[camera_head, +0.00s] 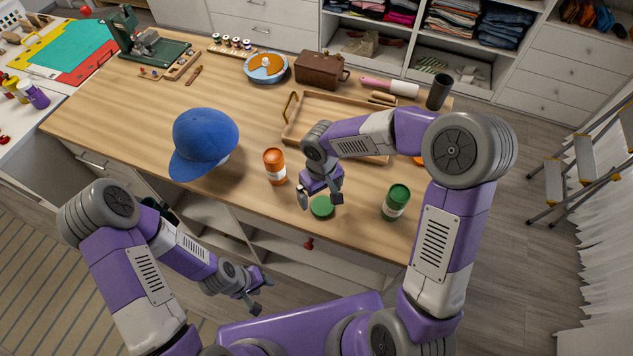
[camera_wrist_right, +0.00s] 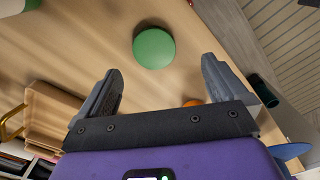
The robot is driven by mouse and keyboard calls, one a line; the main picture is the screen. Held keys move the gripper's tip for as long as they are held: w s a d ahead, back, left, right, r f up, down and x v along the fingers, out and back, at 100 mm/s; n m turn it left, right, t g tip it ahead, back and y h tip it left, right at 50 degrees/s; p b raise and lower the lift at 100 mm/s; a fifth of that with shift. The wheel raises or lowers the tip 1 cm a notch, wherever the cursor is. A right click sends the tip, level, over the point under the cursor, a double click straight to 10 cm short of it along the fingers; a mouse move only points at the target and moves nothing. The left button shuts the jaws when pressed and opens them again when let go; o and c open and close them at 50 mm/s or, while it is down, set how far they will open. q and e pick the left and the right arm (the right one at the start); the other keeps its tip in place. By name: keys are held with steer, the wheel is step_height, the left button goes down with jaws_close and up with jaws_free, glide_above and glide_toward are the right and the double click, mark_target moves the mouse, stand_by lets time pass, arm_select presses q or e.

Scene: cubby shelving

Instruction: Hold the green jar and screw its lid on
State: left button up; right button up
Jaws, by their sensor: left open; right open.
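The green jar (camera_head: 396,203) with a white label stands upright near the table's front edge, right of my right gripper. Its top looks green; I cannot tell its opening clearly. A flat round green lid (camera_head: 322,207) lies on the table left of the jar. My right gripper (camera_head: 320,195) is open and empty, pointing down just above the lid. In the right wrist view the lid (camera_wrist_right: 153,47) shows ahead of the parted fingers (camera_wrist_right: 160,66), apart from both. My left gripper (camera_head: 262,295) is open and empty, low in front of the table's edge, away from the jar.
An orange jar (camera_head: 274,167) stands left of the lid, with a blue cap (camera_head: 204,140) further left. A wooden tray (camera_head: 290,133) lies behind my right arm. The table front between lid and green jar is clear.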

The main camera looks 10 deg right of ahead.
mark_target(322, 206)
steer(key=shift+w+r, duration=0.25)
steer(key=shift+s, duration=0.3)
steer(key=shift+f, duration=1.15)
steer(key=f, duration=0.3)
steer(key=f+b, duration=0.1)
steer(key=f, duration=0.1)
steer(key=shift+w+d+f, duration=0.15)
steer(key=shift+w+d, duration=0.1)
steer(key=shift+d, duration=0.1)
steer(key=c, duration=1.1)
